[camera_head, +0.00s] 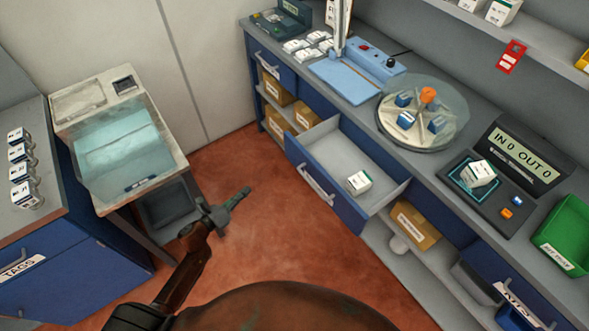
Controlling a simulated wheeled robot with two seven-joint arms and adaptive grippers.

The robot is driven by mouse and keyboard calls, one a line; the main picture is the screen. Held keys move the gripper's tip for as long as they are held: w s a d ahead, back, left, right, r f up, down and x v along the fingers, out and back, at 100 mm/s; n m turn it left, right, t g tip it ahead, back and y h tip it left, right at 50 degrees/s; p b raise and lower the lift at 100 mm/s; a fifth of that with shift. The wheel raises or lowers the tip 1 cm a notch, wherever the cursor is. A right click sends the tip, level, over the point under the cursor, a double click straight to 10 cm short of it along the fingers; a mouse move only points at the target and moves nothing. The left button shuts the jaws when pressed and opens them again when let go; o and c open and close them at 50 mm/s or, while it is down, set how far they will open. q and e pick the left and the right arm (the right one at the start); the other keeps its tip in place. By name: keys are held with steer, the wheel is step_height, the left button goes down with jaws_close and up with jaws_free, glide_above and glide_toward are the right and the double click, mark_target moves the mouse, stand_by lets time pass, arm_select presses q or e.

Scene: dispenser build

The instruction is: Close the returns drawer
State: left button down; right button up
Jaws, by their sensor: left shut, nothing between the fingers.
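An open drawer (331,151) with a blue front sticks out from the counter in the middle of the view. A silver bar handle (317,185) is on its front. One small white and green box (359,182) lies inside near its right end. Whether this is the returns drawer cannot be read from a label. My left gripper (243,193) is shut and empty. It is over the red floor, left of the drawer front and apart from it. My right gripper does not show.
A turntable (423,113) with blue boxes stands on the counter above. A scanner pad (485,187) and a green bin (567,236) are to the right. A glass-topped cabinet (123,146) stands left. Red floor (275,225) is clear between them.

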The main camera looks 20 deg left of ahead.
arm_select(q)
steer(key=d+r+m+h+b, duration=0.2)
steer(key=d+r+m+h, duration=0.4)
steer(key=r+m, duration=0.4)
steer(key=y, duration=0.1)
glide_toward(298, 161)
steer(key=r, duration=0.1)
steer(key=shift+m+g, duration=0.4)
steer(key=b+x, duration=0.1)
steer(key=x, duration=0.4)
steer(key=shift+w+d, duration=0.15)
steer(key=shift+w, duration=0.1)
steer(key=shift+w+d, duration=0.35)
steer(key=shift+w, duration=0.1)
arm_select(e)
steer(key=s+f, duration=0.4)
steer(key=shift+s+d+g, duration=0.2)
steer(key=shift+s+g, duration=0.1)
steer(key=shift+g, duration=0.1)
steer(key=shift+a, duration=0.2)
arm_select(q)
steer(key=shift+w, duration=0.1)
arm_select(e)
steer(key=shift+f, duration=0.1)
